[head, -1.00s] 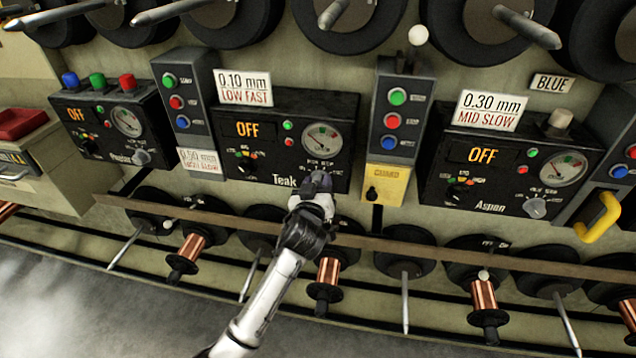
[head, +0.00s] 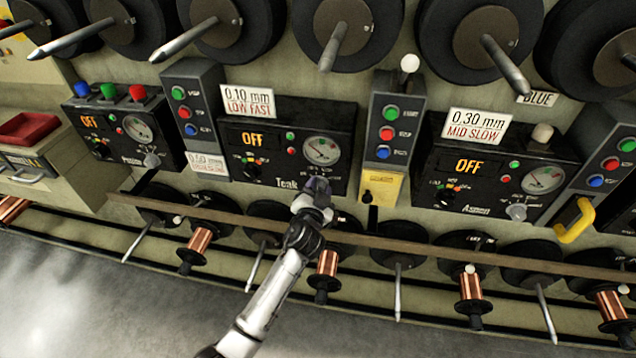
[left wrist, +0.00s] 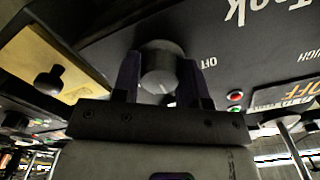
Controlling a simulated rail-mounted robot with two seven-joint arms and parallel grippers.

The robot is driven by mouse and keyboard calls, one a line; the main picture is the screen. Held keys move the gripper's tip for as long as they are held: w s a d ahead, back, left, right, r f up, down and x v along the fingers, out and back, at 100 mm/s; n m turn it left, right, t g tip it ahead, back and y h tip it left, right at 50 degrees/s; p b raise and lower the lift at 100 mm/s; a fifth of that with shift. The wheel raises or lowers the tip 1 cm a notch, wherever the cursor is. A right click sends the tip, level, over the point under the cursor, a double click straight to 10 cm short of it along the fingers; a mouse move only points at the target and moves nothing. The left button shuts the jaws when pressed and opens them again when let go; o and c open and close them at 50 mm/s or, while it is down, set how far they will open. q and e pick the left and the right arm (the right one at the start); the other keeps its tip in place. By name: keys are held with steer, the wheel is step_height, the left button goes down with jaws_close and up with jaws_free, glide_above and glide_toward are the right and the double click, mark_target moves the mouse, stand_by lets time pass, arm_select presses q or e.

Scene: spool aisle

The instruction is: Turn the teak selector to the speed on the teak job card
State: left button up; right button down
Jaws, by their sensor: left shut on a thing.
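The black Teak panel (head: 232,140) has a display reading OFF, a round gauge and a small dial with coloured marks (head: 252,172). A card reading 0.10 mm LOW FAST (head: 248,101) sits on its upper left edge. My left gripper (head: 318,187) is at the panel's lower right, covering the knob there in the head view. In the left wrist view its two fingers stand either side of a round grey knob (left wrist: 160,66), shut on it. A pale line on the knob points toward the picture's bottom; OFF is printed to its right. My right gripper is not in view.
The Aspen panel (head: 435,165), with a 0.30 mm MID SLOW card (head: 476,125), stands to the right. A button column with a yellow guard plate (head: 381,188) is between. A smaller card (head: 209,167) sits left of Teak. A rail (head: 400,243) and spools run below.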

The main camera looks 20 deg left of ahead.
arm_select(q)
steer(key=m+p, duration=0.2)
steer(key=m, duration=0.3)
steer(key=shift+r+m, duration=0.1)
steer(key=shift+m, duration=0.2)
steer(key=m+p, duration=0.2)
steer(key=m, duration=0.2)
steer(key=shift+m, duration=0.3)
steer(key=o, duration=0.9)
steer(key=shift+s, duration=0.25)
steer(key=s+p, duration=0.1)
steer(key=s, duration=0.3)
steer(key=s+d+p, duration=0.1)
steer(key=s, duration=0.3)
steer(key=s+d+p, duration=0.1)
steer(key=s, duration=0.4)
steer(key=shift+s+d+p, duration=0.1)
steer(key=shift+d+p, duration=0.05)
steer(key=shift+p, duration=0.15)
